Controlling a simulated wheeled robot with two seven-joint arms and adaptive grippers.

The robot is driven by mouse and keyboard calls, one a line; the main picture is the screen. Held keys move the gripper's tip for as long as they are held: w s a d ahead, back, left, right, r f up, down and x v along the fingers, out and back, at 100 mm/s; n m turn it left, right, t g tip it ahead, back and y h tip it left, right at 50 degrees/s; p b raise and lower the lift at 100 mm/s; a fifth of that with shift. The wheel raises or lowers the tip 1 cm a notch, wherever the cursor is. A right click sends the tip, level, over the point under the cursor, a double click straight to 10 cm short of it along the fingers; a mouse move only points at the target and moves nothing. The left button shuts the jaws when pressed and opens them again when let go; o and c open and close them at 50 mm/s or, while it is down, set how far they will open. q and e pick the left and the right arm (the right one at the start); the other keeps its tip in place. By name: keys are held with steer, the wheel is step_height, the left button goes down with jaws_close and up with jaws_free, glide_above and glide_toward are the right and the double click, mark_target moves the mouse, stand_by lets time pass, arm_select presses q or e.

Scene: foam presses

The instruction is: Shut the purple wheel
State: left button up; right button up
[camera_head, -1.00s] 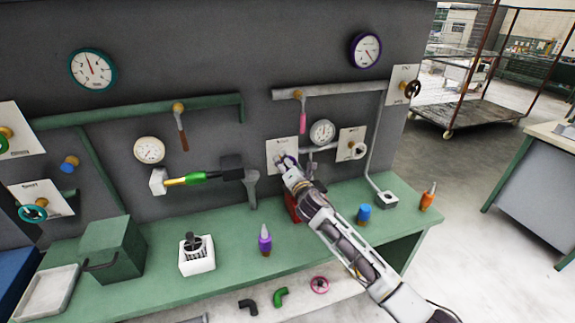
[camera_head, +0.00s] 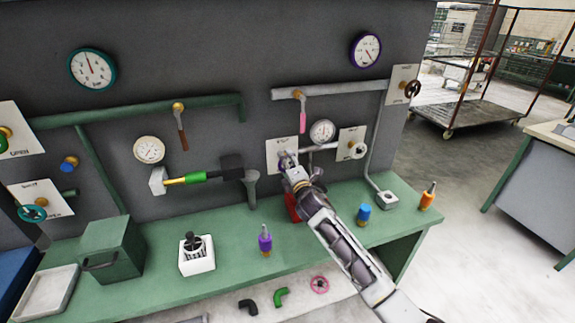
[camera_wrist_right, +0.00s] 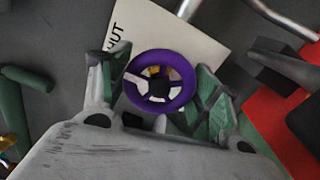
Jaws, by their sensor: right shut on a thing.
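The purple wheel (camera_wrist_right: 188,80) shows clearly in the right wrist view, in front of a white plate (camera_wrist_right: 195,40) with the letters "HUT" readable. My right gripper (camera_wrist_right: 160,88) has its two green-padded fingers on either side of the wheel's rim and is shut on it. In the head view my right gripper (camera_head: 290,166) reaches the white plate (camera_head: 275,152) on the grey wall and hides most of the wheel. My left gripper is not in view.
A pink-handled lever (camera_head: 302,120) hangs above my right gripper. Another valve plate (camera_head: 347,139) is close to its right.

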steer(key=o, duration=1)
steer(key=shift+s, duration=0.15)
steer(key=shift+v, duration=5.85)
steer(key=shift+d, duration=0.1)
